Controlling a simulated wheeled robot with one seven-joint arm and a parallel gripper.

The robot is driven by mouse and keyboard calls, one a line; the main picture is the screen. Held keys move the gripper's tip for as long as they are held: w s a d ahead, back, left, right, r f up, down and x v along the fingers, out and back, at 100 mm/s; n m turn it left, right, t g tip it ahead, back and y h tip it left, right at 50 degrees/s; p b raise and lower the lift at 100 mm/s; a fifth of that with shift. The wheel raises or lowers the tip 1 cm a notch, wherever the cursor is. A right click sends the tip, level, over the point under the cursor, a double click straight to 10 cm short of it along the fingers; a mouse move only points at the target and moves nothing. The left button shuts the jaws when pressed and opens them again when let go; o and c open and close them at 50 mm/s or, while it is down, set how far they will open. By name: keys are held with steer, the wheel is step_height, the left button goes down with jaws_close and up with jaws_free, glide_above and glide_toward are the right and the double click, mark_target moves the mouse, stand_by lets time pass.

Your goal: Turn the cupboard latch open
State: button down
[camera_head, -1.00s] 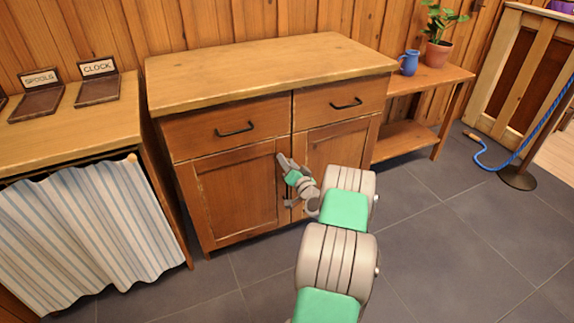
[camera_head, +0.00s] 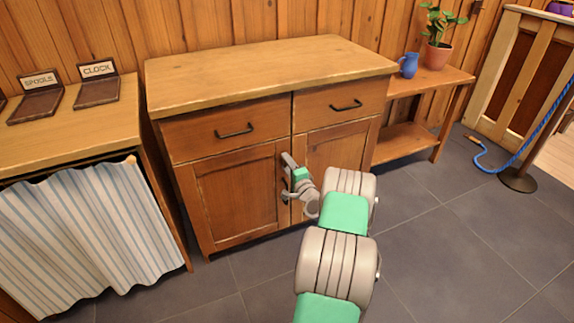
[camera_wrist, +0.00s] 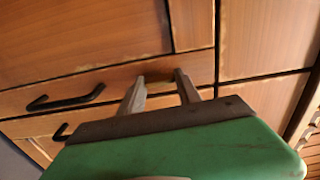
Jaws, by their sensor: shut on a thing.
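The wooden cupboard (camera_head: 235,190) has two drawers above two doors, and both doors look closed. My gripper (camera_head: 287,177) is at the upper part of the seam between the doors. The latch lies close to the door front. In the head view my gripper hides most of it, so its exact angle is hard to tell there.
Black pulls (camera_head: 235,130) stick out from the drawers above. A low counter with a striped curtain (camera_head: 90,230) stands at left. A side shelf (camera_head: 445,76) with a blue jug (camera_head: 409,64) and potted plant (camera_head: 440,30) stands at right. The tiled floor (camera_head: 450,240) in front is clear.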

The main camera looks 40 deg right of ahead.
steer(key=shift+m, duration=0.3)
steer(key=c, duration=0.8)
jaws_free()
steer(key=shift+c, duration=0.2)
steer(key=p+v, duration=0.1)
steer(key=v, duration=0.6)
steer(key=shift+s+p, duration=0.3)
steer(key=shift+s, duration=0.1)
steer(key=shift+a+r, duration=0.1)
steer(key=shift+a, duration=0.1)
